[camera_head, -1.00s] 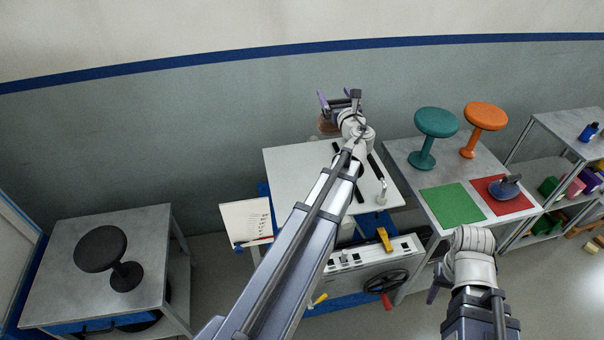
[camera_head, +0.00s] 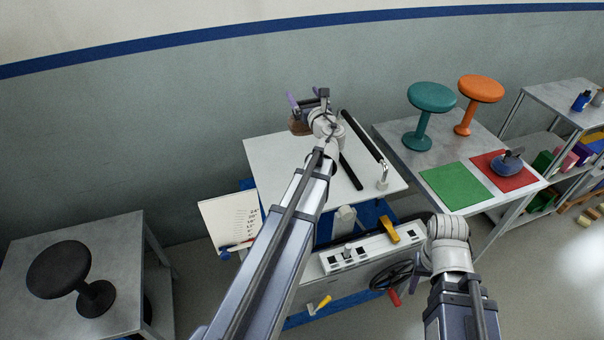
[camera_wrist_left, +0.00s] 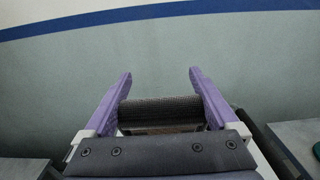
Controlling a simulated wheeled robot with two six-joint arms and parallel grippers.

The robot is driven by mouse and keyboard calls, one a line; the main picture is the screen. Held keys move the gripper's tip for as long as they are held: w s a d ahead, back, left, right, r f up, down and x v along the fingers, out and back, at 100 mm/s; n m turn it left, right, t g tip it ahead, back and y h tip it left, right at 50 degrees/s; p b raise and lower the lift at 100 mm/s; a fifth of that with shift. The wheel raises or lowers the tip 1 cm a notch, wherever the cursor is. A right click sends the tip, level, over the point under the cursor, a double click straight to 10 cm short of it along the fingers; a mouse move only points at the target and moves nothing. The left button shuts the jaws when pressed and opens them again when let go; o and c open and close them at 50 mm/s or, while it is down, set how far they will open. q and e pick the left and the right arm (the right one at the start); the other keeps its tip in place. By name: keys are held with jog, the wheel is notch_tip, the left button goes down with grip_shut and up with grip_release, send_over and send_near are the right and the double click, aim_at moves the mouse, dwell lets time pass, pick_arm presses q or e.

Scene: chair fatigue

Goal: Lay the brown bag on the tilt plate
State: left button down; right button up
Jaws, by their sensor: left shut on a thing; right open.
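My left gripper (camera_head: 308,104) is shut on a dark ribbed handle (camera_wrist_left: 160,110), which lies across between its purple fingers in the left wrist view. Below it in the head view hangs the brown bag (camera_head: 297,127), mostly hidden by the gripper and wrist. The bag shows at the far edge of the white tilt plate (camera_head: 272,160); I cannot tell whether it touches the plate. Black bars (camera_head: 362,137) and a pale handle (camera_head: 382,178) are on the plate's right part. My right gripper (camera_head: 420,263) is open, low at the right, its fingers partly hidden by its wrist.
A bench on the right bears a teal stool (camera_head: 431,98), an orange stool (camera_head: 480,90), a green mat (camera_head: 457,185) and a red mat (camera_head: 532,177). A control panel (camera_head: 360,257) with a black handwheel (camera_head: 392,275) stands in front. A black stool (camera_head: 60,270) is at left.

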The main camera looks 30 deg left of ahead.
pick_arm(q)
notch_tip(320, 180, down, 15)
jog(key=b, duration=1.2)
jog(key=r+p, duration=0.2)
jog(key=s+d+r+p, duration=0.1)
jog(key=r+p, duration=0.1)
jog(key=d+r+p, duration=0.1)
jog(key=r+p, duration=0.1)
jog(key=r, duration=0.1)
jog(key=shift+s, duration=0.2)
notch_tip(320, 180, down, 10)
jog(key=b, duration=1)
jog(key=shift+f, duration=0.2)
pick_arm(e)
notch_tip(320, 180, down, 18)
jog(key=shift+w+a+f, duration=0.15)
jog(key=shift+a+f, duration=0.05)
jog(key=shift+f, duration=0.05)
pick_arm(q)
jog(key=shift+d, duration=0.1)
jog(key=shift+f+b, duration=0.2)
jog(key=shift+b, duration=0.1)
grip_release()
jog(key=shift+r, duration=0.1)
pick_arm(e)
jog(key=shift+f, duration=0.1)
